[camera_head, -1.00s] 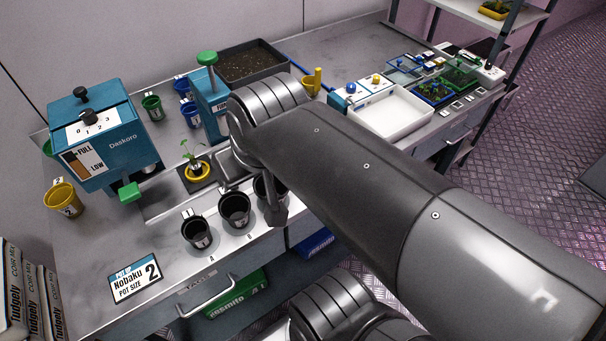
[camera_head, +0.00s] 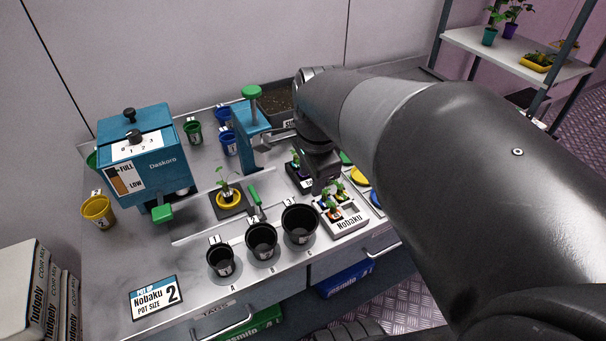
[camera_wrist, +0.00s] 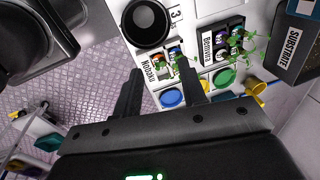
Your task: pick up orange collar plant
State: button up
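A small white tray marked Nobaku (camera_head: 349,222) holds seedlings. One seedling in it shows an orange collar (camera_head: 336,212) at its base. In the head view my arm and wrist hang over the bench just behind the tray.
Black pots (camera_head: 262,240) stand left of the tray. A yellow-collared seedling (camera_head: 229,196) sits in a holder by the blue dispenser (camera_head: 145,160). A second tray (camera_wrist: 221,43) with seedlings and coloured discs (camera_wrist: 172,97) lie close by. A green-topped blue press (camera_head: 252,130) stands behind.

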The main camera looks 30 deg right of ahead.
jog(key=w+d+f+m+g, duration=0.25)
jog(key=d+m, duration=0.45)
jog(key=m, duration=0.5)
send_over(335, 205)
notch_tip(335, 205, down, 7)
jog(key=shift+w+r, duration=0.1)
jog(key=shift+w, duration=0.05)
jog(key=shift+s+a+f, duration=0.1)
jog(key=shift+f, duration=1.25)
jog(key=shift+s+f, duration=0.1)
jog(key=shift+f, duration=1.25)
jog(key=shift+c, duration=0.4)
grip_shut()
